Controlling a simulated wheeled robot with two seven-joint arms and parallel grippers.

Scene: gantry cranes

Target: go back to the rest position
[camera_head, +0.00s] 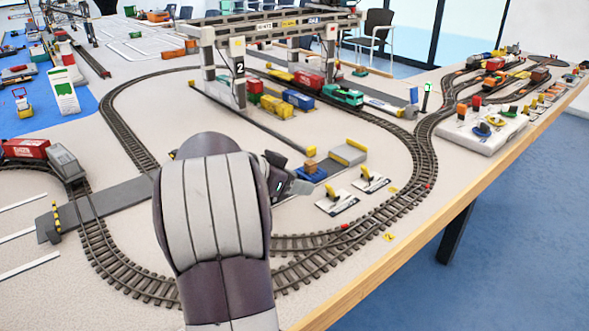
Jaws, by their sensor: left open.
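My left gripper (291,179) is partly hidden behind my grey and dark forearm, which rises from the bottom middle of the head view. Its dark fingers point right, low over the table inside the oval track, and they are open. A small blue wagon or tray (312,176) with an orange-brown block (310,165) on it appears just right of the fingertips. I see nothing held, but part of the jaws is hidden. My right gripper is not in view.
Two lever switches (338,203) stand right of my gripper. The oval track (404,180) curves around, near the wooden table edge (455,195). A red wagon (25,149) is at left.

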